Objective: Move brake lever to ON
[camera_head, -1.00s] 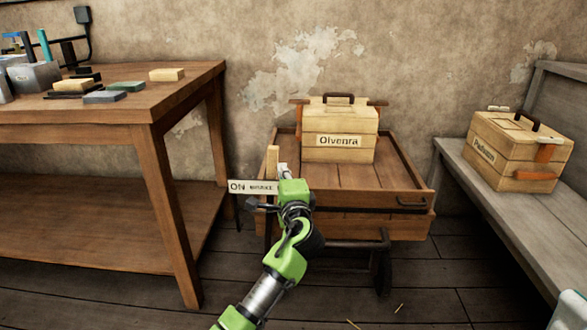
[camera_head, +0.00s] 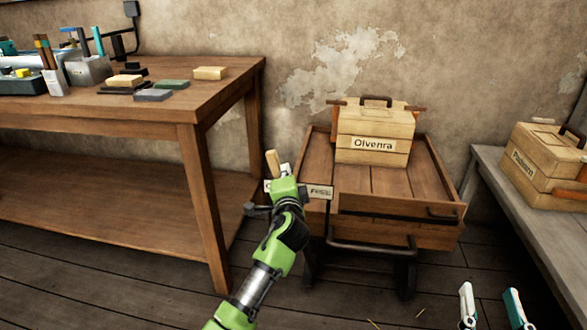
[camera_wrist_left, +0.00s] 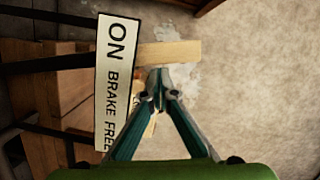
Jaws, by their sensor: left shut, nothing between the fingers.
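The brake lever's wooden handle (camera_head: 272,162) stands up at the cart's left front corner and leans a little to the left. It lies across the left wrist view (camera_wrist_left: 170,52), level with the "ON" end of the white sign (camera_wrist_left: 117,85), which reads ON BRAKE FREE. My right gripper (camera_head: 491,305) is open and empty at the lower right.
The wooden cart (camera_head: 400,205) carries a box labelled Olvenra (camera_head: 372,135). A workbench (camera_head: 150,110) with blocks and tools stands on the left. Another box (camera_head: 545,165) sits on a grey bench (camera_head: 500,190) at the right. Floor shows between them.

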